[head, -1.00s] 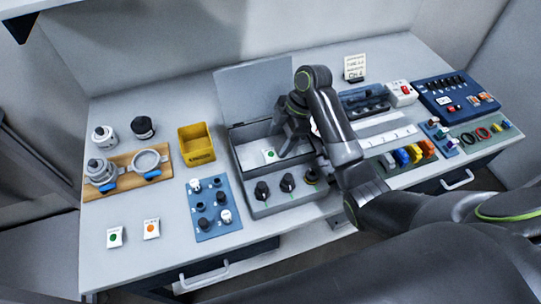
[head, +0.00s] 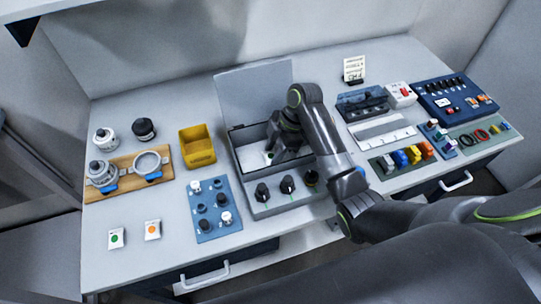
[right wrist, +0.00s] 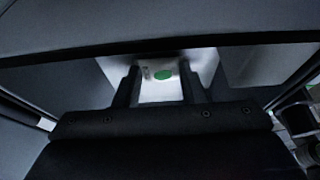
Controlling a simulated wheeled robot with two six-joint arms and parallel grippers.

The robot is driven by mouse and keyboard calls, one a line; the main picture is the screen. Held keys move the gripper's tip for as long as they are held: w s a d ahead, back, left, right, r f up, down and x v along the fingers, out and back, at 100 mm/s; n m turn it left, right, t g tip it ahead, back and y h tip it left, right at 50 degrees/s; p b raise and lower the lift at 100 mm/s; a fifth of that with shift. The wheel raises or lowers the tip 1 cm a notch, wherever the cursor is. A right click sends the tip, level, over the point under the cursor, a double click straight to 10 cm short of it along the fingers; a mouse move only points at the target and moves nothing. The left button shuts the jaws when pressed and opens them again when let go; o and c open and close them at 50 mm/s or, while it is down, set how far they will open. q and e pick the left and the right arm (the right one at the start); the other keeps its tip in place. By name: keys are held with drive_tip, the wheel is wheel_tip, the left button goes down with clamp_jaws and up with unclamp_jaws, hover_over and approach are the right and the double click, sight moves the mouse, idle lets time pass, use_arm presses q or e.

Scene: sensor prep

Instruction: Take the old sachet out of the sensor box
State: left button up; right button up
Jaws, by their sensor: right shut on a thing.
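The grey sensor box (head: 240,168) stands mid-table with its lid (head: 250,92) raised at the back. My right gripper (head: 271,155) reaches down inside its large compartment. In the right wrist view the sachet (right wrist: 163,84), white with a green dot, lies between the two fingers of my right gripper (right wrist: 160,90), which is shut on it. In the head view the arm and gripper hide most of the sachet. My left gripper is not in view.
A yellow bin (head: 197,148) and a blue tray with knobs (head: 212,212) stand left of the box. Two other sachets, green-dotted (head: 117,239) and orange-dotted (head: 152,230), lie front left. Racks and a blue panel (head: 455,95) fill the right. The front-left table has bare room.

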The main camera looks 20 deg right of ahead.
drive_tip(key=shift+r, duration=0.55)
wheel_tip(320, 180, up, 3)
drive_tip(key=shift+w+r, duration=0.1)
drive_tip(key=shift+r, duration=0.1)
drive_tip(key=shift+r+p, duration=2)
drive_tip(key=shift+r, duration=0.8)
